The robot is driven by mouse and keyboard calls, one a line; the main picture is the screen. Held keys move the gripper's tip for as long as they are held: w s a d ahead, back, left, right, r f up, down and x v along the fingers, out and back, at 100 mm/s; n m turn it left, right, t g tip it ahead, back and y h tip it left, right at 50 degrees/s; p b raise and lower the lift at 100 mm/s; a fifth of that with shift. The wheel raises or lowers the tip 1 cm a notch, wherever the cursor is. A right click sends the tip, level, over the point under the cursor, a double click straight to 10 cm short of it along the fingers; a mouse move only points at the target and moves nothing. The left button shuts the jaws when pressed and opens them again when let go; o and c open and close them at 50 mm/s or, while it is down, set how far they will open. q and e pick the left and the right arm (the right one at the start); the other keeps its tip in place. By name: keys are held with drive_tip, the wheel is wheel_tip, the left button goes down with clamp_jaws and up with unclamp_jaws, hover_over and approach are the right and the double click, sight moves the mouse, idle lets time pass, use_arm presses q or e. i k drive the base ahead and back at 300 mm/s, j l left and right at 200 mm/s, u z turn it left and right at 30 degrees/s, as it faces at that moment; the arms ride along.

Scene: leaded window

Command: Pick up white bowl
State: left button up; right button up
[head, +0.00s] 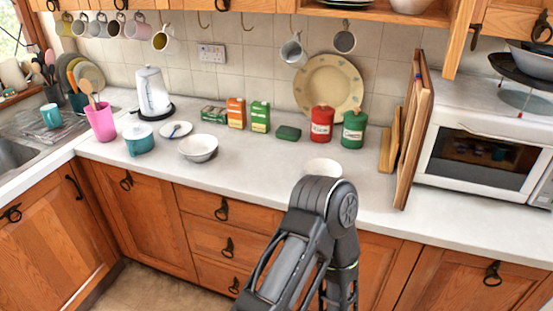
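A white bowl (198,149) sits upright on the pale worktop (255,166), left of the middle, and looks empty. A second white round dish (323,166) is on the worktop near the middle; my arm covers its front part, so I cannot tell whether it is a bowl. One of my dark arms rises from the bottom middle, its rounded joint in front of the second dish. No gripper fingers show. Nothing of mine is seen touching the left bowl.
A teal-and-white pot (139,140), a pink utensil holder (101,122) and a white kettle (152,93) stand left. Small boxes, a red canister (321,124) and a green canister (354,129) line the back. A microwave (482,150) stands right. The worktop between the bowl and my arm is clear.

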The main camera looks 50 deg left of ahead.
sight(199, 147)
drive_tip(key=u, duration=2.45)
drive_tip(key=i+l, duration=0.8)
drive_tip(key=z, duration=1.65)
drive_tip(key=j+u, duration=0.1)
drive_tip(key=u, duration=0.3)
drive_tip(key=i+l, duration=0.05)
